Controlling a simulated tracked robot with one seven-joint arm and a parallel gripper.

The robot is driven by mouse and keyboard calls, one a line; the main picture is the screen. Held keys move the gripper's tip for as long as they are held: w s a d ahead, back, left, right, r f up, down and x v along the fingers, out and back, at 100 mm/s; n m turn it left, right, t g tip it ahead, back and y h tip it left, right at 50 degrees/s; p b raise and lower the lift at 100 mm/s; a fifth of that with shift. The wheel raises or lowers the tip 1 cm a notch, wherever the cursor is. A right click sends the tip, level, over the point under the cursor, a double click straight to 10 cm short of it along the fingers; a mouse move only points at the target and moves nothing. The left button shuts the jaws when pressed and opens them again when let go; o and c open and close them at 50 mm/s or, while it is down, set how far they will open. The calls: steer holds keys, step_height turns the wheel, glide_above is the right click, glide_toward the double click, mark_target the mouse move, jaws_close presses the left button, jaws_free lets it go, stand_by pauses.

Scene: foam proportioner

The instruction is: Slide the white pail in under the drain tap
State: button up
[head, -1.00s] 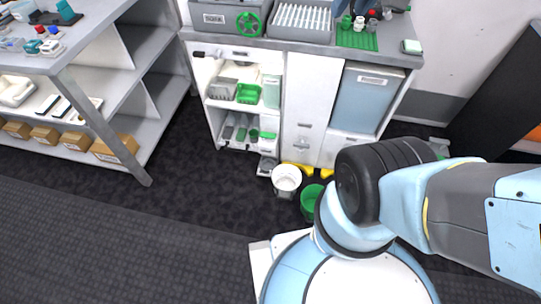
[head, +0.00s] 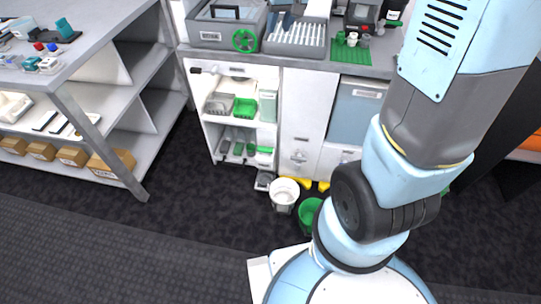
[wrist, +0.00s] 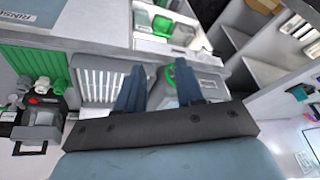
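The white pail (head: 284,196) stands upright on the dark floor in front of the white cabinet in the head view, with its open top showing. A small grey fitting (head: 299,158) sits low on the cabinet's middle panel, above and behind the pail; it may be the drain tap, but it is too small to be sure. My gripper (wrist: 158,72) shows two blue fingers spread apart with nothing between them in the wrist view. It is above the worktop, well away from the pail.
A green pail (head: 308,215) stands just right of the white one. Yellow pieces (head: 308,184) and a small grey object (head: 264,181) lie by the cabinet's foot. The cabinet's left bay (head: 238,160) is open with shelves. Floor to the left is clear; a shelf unit (head: 118,165) stands beyond.

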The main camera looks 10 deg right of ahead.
steer(key=w+a+f+g, duration=0.1)
steer(key=w+a+f, duration=0.1)
steer(key=w+f, duration=0.6)
steer(key=w+a+f, duration=0.2)
steer(key=w+f, duration=0.2)
steer(key=f, duration=0.7)
step_height(320, 180, down, 22)
steer(key=w+a+g, duration=0.1)
steer(key=w+a, duration=0.1)
steer(key=w, duration=0.1)
steer(key=s+d+f, duration=0.1)
steer(key=s+f, duration=0.4)
steer(key=f, duration=0.8)
steer(key=s+d+f+n+g+h, duration=0.1)
steer(key=s+f, duration=0.5)
steer(key=f, duration=0.7)
steer(key=s+f+h, duration=0.1)
steer(key=s+f, duration=0.5)
steer(key=f, duration=0.8)
steer(key=shift+s+d+n+g, duration=0.2)
steer(key=shift+d+n+g, duration=0.2)
steer(key=f, duration=0.9)
steer(key=d+f, duration=0.1)
steer(key=f, duration=0.3)
steer(key=shift+w+d+f, duration=0.1)
steer(key=shift+w+f, duration=0.1)
steer(key=shift+f, duration=0.1)
